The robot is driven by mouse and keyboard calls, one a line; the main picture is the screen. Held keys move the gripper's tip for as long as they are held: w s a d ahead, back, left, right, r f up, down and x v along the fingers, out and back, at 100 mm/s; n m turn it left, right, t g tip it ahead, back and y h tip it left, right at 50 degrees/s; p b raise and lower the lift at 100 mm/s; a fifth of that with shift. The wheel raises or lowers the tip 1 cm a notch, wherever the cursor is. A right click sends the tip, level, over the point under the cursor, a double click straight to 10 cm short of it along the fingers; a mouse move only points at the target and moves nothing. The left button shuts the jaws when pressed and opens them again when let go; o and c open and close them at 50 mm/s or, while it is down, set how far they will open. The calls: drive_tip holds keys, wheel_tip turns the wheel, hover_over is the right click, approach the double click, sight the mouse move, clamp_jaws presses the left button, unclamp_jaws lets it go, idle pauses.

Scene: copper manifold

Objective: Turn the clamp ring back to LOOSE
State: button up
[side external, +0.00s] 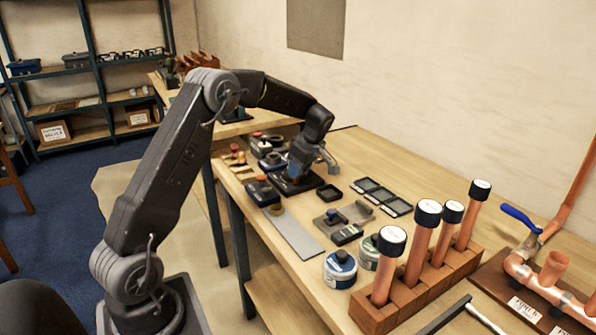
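My gripper (297,172) points down at the far part of the workbench, low over a dark device with a flat base (293,186). The gripper is small and dark here, and its fingers blend with the device. I cannot tell whether it is open or shut, or whether it touches anything. I cannot pick out the clamp ring or any LOOSE mark; it may be hidden at the gripper. A copper manifold (556,296) on a dark board stands at the near right, with a blue-handled valve (520,216).
Several upright copper tubes with black caps (428,212) stand in a wooden block (411,296). Two round tins (340,270) (368,252), a grey strip (292,236), small dark trays (381,196) and small tools crowd the bench (440,182). A wall stands behind.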

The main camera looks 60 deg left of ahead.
drive_tip(key=v, duration=1.2)
drive_tip(key=shift+d+r, duration=0.2)
drive_tip(key=shift+r, duration=0.05)
drive_tip(key=s+d+r+m+t+h, duration=0.1)
drive_tip(key=s+d+r+m+t, duration=0.15)
drive_tip(key=s+d+m, duration=0.35)
drive_tip(key=s+d+r+m+t, duration=0.1)
drive_tip(key=s+d+r+m, duration=0.35)
drive_tip(key=d, duration=0.25)
drive_tip(key=s+d+f+m+t+h, duration=0.1)
drive_tip(key=s+d+f+m+t, duration=0.1)
drive_tip(key=s+d+m, duration=0.3)
drive_tip(key=s+d+f+m+t+h, duration=0.2)
drive_tip(key=s+d+f+m, duration=0.2)
drive_tip(key=s+m, duration=0.3)
drive_tip(key=s+d, duration=0.1)
drive_tip(key=s, duration=0.4)
drive_tip(key=shift+s+d, duration=0.15)
drive_tip(key=shift+d, duration=0.2)
